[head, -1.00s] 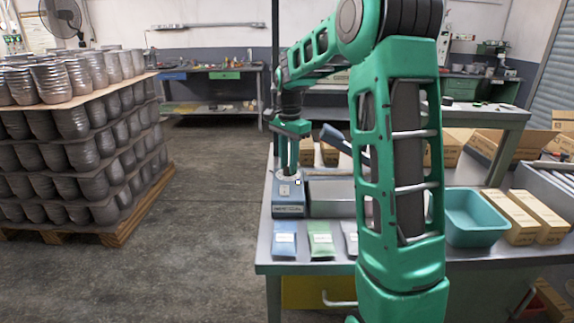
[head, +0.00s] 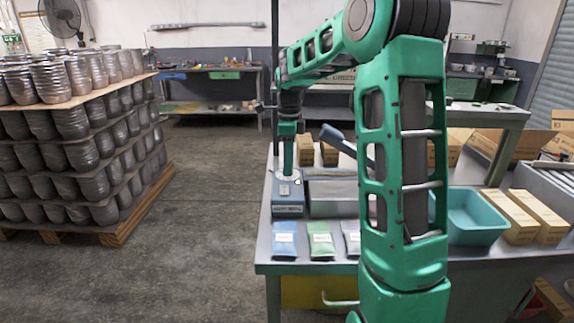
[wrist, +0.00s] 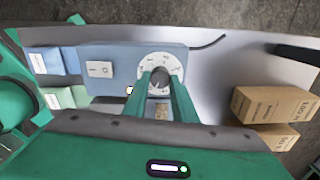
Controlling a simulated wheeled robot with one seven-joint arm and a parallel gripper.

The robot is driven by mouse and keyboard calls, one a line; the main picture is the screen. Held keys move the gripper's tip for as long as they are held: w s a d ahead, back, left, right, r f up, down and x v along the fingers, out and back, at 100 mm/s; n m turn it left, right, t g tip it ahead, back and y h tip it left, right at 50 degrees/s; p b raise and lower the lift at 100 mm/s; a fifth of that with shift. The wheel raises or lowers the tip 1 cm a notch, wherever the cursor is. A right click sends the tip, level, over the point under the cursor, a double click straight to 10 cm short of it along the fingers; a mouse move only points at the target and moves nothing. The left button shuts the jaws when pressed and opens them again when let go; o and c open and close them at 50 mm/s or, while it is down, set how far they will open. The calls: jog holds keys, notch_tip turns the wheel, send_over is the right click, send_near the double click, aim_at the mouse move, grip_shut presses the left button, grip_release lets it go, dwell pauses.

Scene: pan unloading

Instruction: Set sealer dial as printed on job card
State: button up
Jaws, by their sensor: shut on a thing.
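The sealer (head: 288,210) is a blue box at the left end of the table, with a label on its front. Its round white dial face (wrist: 147,63) is on top, with marks around the rim too small to read. My gripper (wrist: 160,83) points down over the dial, its two green fingers shut on the grey dial knob (wrist: 160,79). In the head view the fingers (head: 288,172) cover part of the dial. I cannot make out a job card.
Blue (head: 284,240), green (head: 320,240) and grey pouches lie along the table's front edge. A teal bin (head: 470,215) and cardboard boxes (head: 510,222) stand to the right. A pallet of stacked metal pans (head: 80,150) stands on the floor at left.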

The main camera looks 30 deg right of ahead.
jog(key=shift+m, duration=0.6)
jog(key=o, duration=1)
jog(key=shift+o, duration=0.2)
jog(key=shift+r, duration=0.1)
notch_tip(320, 180, up, 11)
jog(key=shift+f, duration=0.2)
